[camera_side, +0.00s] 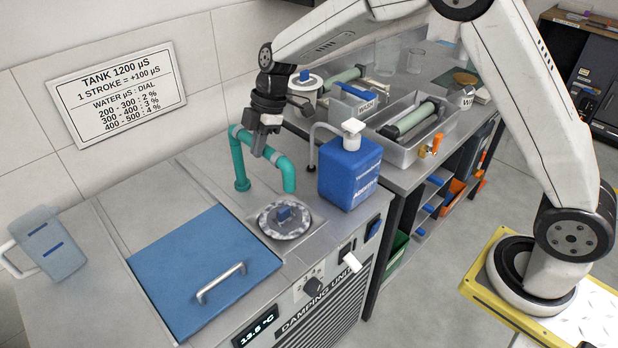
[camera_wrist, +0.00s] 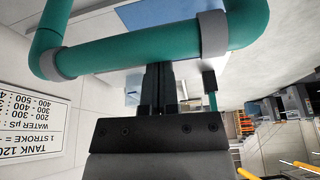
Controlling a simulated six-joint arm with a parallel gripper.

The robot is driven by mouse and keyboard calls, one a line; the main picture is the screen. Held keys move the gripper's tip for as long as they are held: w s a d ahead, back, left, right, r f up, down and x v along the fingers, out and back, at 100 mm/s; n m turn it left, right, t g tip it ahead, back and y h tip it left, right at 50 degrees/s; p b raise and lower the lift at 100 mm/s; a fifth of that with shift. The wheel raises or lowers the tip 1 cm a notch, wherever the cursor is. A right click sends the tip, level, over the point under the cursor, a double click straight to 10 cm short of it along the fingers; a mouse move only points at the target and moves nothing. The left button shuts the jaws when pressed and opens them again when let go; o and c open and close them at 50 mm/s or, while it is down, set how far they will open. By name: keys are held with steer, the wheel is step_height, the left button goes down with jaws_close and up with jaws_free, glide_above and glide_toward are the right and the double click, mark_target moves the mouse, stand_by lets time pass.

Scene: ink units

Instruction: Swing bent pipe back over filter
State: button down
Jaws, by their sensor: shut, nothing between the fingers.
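The teal bent pipe (camera_side: 265,153) rises from the unit's top and bends over, its free end pointing down near the round filter (camera_side: 284,218).
A blue additive jug (camera_side: 348,172) with a white pump stands right of the pipe. A blue lid (camera_side: 205,270) with a handle covers the unit's left part. A clear pitcher (camera_side: 48,245) stands at far left. A sink bench (camera_side: 415,130) lies behind right.

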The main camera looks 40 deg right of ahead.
step_height(320, 180, up, 10)
steer(key=shift+a, duration=0.2)
stand_by(0.8)
steer(key=shift+r, duration=0.1)
steer(key=s+d+f+m+h, duration=0.1)
steer(key=s+d+f+m, duration=0.3)
steer(key=s, duration=0.4)
steer(key=s+d+f+m+t+h, duration=0.1)
steer(key=s+d+f+m, duration=0.3)
steer(key=s+m, duration=0.3)
steer(key=s+d+f+m+t+h, duration=0.1)
steer(key=s+d+f+m, duration=0.3)
steer(key=s, duration=0.4)
steer(key=shift+s+f+m+h, duration=0.35)
steer(key=shift+m+h, duration=0.15)
steer(key=shift+m, duration=0.3)
